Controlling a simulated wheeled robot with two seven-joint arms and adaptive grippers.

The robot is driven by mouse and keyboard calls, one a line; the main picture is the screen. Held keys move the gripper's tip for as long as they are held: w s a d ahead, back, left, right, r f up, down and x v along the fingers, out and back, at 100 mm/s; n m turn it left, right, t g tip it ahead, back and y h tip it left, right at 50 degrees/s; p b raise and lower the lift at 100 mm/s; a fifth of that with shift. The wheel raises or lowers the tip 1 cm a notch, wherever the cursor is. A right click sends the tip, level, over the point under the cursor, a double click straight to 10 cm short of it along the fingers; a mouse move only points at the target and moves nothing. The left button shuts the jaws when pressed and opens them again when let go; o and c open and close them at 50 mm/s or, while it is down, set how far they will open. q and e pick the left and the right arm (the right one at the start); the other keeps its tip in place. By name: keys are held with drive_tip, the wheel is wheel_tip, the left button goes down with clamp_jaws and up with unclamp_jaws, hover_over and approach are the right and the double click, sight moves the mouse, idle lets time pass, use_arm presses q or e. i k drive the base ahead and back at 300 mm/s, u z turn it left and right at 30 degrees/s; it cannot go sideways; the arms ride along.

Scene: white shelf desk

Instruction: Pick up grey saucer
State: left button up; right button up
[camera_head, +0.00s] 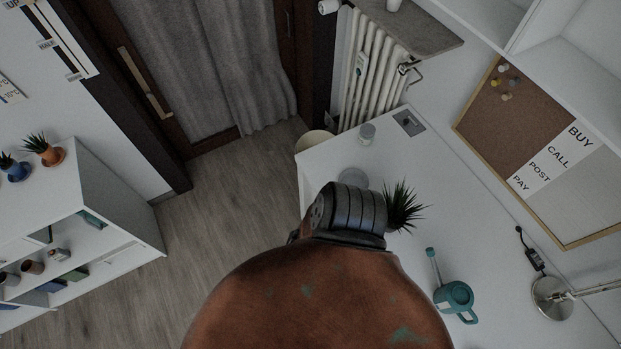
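A flat, round grey shape (353,176), which looks like the grey saucer, lies on the white desk (433,158) near its far left corner. Its near side is hidden behind a large brown and black arm part of mine that fills the lower middle of the camera_head view. No gripper fingers show, so I cannot see where either gripper is relative to the saucer.
A small jar (367,132) stands beyond the saucer. A spiky plant (404,205) shows right of my arm. A teal watering can (456,298) and a lamp base (551,297) are at the right. A radiator (370,70) is behind the desk.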

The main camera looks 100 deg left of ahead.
sight(354, 177)
drive_tip(key=u, duration=2.8)
